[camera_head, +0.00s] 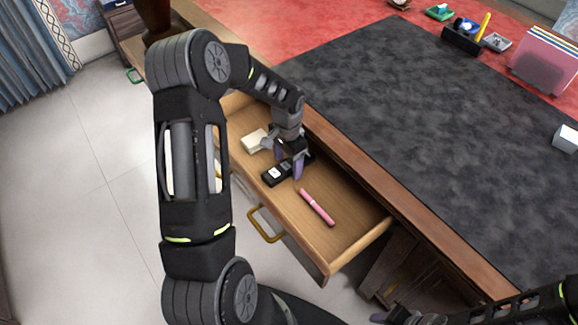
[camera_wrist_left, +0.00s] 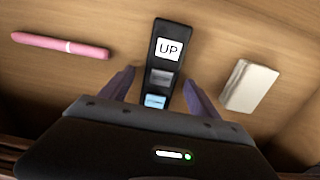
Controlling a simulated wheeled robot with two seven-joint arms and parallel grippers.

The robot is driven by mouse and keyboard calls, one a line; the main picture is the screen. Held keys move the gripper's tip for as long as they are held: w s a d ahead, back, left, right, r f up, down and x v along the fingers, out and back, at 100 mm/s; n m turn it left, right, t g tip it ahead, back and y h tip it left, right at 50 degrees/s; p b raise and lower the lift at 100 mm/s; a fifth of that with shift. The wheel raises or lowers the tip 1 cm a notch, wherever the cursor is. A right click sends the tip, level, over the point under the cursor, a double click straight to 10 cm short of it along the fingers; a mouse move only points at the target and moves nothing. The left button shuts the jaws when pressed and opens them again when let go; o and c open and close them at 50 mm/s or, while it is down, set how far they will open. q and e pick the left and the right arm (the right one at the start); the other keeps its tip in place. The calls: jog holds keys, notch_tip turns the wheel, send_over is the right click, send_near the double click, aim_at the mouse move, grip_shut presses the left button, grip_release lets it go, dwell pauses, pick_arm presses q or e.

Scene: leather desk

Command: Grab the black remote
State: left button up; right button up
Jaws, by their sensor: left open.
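The black remote (camera_head: 272,176) lies in the open wooden drawer. In the left wrist view the remote (camera_wrist_left: 163,72) shows a white "UP" label and grey and light blue buttons, and it runs lengthwise between my left gripper's purple fingers. My left gripper (camera_head: 283,163) is open above the remote, with one finger on either side of it; I cannot tell whether they touch it. The gripper hides part of the remote in the head view. My right gripper (camera_head: 405,318) is partly in view at the bottom edge, and its jaws are not clear.
In the drawer (camera_head: 345,228), a pink pen (camera_head: 317,207) and a cream block (camera_head: 254,141) lie on either side of the remote. The dark desk top (camera_head: 430,130) rises beside the drawer. A black organiser (camera_head: 462,40) and a paper rack (camera_head: 545,58) stand at its far side.

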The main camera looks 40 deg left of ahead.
pick_arm(q)
jog(key=shift+c, duration=0.4)
grip_shut()
